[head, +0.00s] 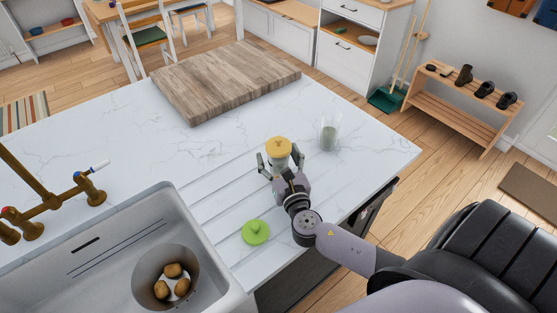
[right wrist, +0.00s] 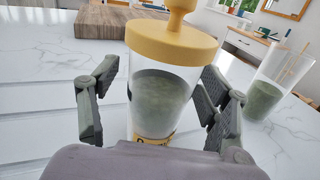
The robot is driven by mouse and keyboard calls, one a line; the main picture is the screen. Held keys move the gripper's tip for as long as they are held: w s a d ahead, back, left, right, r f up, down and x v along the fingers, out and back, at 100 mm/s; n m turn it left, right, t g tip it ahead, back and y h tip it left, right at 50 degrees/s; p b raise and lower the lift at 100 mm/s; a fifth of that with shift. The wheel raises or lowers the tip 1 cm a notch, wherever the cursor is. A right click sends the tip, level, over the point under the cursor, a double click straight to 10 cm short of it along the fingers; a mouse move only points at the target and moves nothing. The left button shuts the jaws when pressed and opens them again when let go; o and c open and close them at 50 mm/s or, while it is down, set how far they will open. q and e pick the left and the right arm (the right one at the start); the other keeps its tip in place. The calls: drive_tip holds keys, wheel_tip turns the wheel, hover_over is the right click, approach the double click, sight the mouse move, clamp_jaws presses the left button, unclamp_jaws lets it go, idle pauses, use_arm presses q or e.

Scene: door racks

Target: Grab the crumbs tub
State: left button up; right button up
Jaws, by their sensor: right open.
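A clear tub with a yellow knobbed lid (head: 278,147) stands on the white marble counter; I take it as the crumbs tub. In the right wrist view the tub (right wrist: 162,100) holds grey-green contents and has a yellow label low down, mostly hidden by my gripper. My right gripper (head: 279,160) is open, with one finger on each side of the tub below the lid. In the right wrist view a small gap shows on the left; the right finger is very close, and I cannot tell whether it touches. My left gripper is out of view.
An open glass with similar contents (head: 329,134) stands just right of the tub. A green lid (head: 255,231) lies nearer on the counter. A wooden board (head: 225,80) lies behind. A sink (head: 130,225) with a pot of potatoes (head: 165,262) is at left.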

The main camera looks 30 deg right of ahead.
drive_tip(key=shift+c, duration=0.3)
drive_tip(key=c, duration=1.4)
